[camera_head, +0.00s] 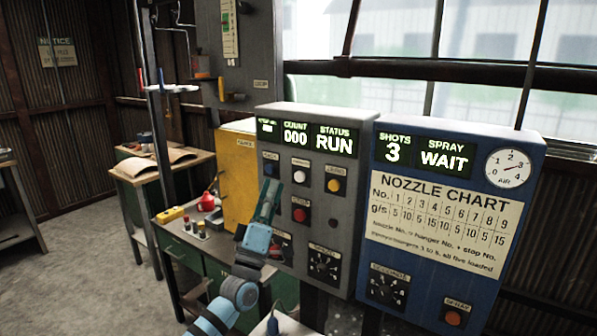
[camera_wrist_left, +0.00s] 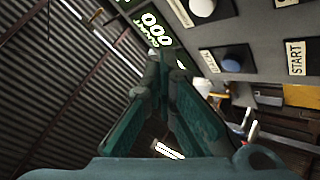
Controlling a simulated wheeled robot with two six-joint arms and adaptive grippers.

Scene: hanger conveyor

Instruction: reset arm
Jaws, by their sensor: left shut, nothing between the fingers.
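My left gripper (camera_head: 268,196) is raised in front of the grey control panel (camera_head: 343,208) in the head view, its fingers pointing up. It is shut and empty. Its fingertips are near the left column of buttons, close to the blue button; I cannot tell whether they touch the panel. The left wrist view shows the closed teal fingers (camera_wrist_left: 158,62) beside the panel face, with a white button (camera_wrist_left: 203,8) and a START label (camera_wrist_left: 296,58). The panel display (camera_head: 335,141) reads COUNT 000, STATUS RUN. My right gripper is not in view.
A blue panel (camera_head: 515,210) on the right shows SHOTS 3, SPRAY WAIT, a nozzle chart and an air gauge. A yellow cabinet (camera_head: 238,170) stands behind the arm. Open floor lies at the left.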

